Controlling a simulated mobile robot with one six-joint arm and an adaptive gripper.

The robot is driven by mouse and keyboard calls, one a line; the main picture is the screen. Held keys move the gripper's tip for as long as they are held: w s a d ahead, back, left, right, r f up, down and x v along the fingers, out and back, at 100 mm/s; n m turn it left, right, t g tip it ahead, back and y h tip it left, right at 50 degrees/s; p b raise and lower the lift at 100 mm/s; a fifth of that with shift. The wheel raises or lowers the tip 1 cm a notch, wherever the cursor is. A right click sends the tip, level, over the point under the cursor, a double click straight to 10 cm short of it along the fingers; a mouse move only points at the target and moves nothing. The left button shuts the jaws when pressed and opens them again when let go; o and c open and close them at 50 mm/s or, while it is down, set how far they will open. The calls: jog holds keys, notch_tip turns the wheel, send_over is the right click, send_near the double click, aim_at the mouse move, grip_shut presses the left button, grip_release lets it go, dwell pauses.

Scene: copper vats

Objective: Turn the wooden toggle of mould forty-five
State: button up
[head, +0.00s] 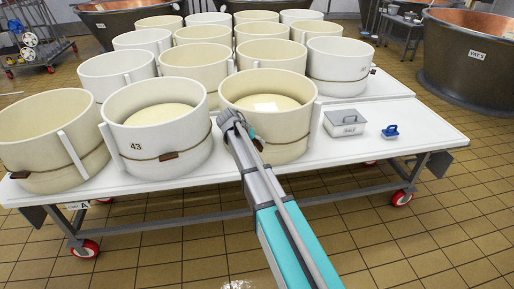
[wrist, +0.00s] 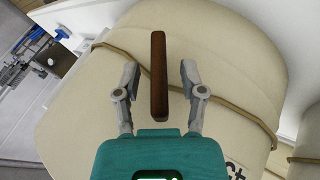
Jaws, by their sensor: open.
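A cream round mould (head: 302,121) stands at the front of the table, right of the mould marked 43, with a cord around it. Its number is hidden by my arm in the head view. My gripper (head: 233,121) is at its front wall. In the wrist view, the mould's wall (wrist: 90,110) fills most of the picture, and a dark marking is partly cut off at the lower right. The brown wooden toggle (wrist: 158,75) lies at an angle to the cord, between the two spread fingers of my gripper (wrist: 159,70). Both fingers look apart from it.
Mould 43 (head: 155,147) stands close on the left, with its own toggle. A grey lidded box (head: 344,123) and a small blue object (head: 390,132) are on the white table (head: 427,117) to the right. Copper vats (head: 470,70) stand behind.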

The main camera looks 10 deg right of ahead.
jog(key=shift+d+f, duration=0.15)
jog(key=shift+f, duration=0.05)
grip_shut()
dwell(0.3)
jog(key=shift+r+y+p, duration=0.1)
jog(key=shift+y+p, duration=0.2)
jog(key=shift+y, duration=0.1)
jog(key=shift+s+d+m+t+y+p, duration=0.1)
jog(key=shift+m+t+y+p, duration=0.2)
jog(key=shift+t+y+p, duration=0.55)
jog(key=shift+m+y, duration=0.3)
jog(key=shift+y, duration=1.25)
